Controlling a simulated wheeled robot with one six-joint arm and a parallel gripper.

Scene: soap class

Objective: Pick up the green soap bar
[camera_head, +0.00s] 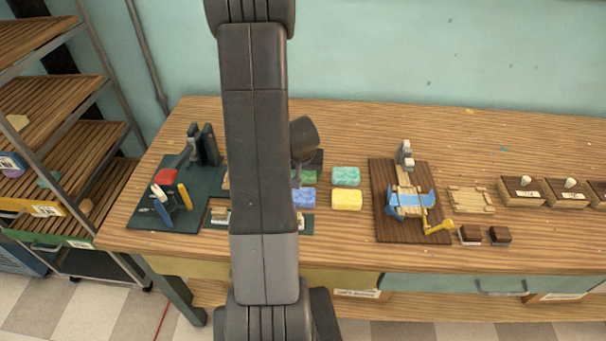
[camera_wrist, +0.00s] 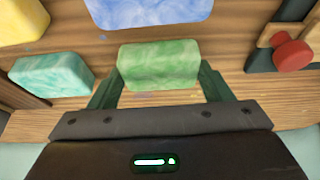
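The green soap bar (camera_wrist: 158,66) lies on the wooden table and appears between my two fingertips in the wrist view. In the head view, the green soap bar (camera_head: 308,175) is partly hidden by my arm. My gripper (camera_wrist: 161,72) has its dark green fingers set wide apart, one at each end of the bar. I see no clear grip on it, and the exact height of the fingertips over the bar is hard to tell.
A blue soap (camera_head: 304,198), a teal soap (camera_head: 346,177) and a yellow soap (camera_head: 347,200) lie close by. A brown board (camera_head: 384,228) with a blue device stands at right. Shelves (camera_head: 60,95) stand at far left.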

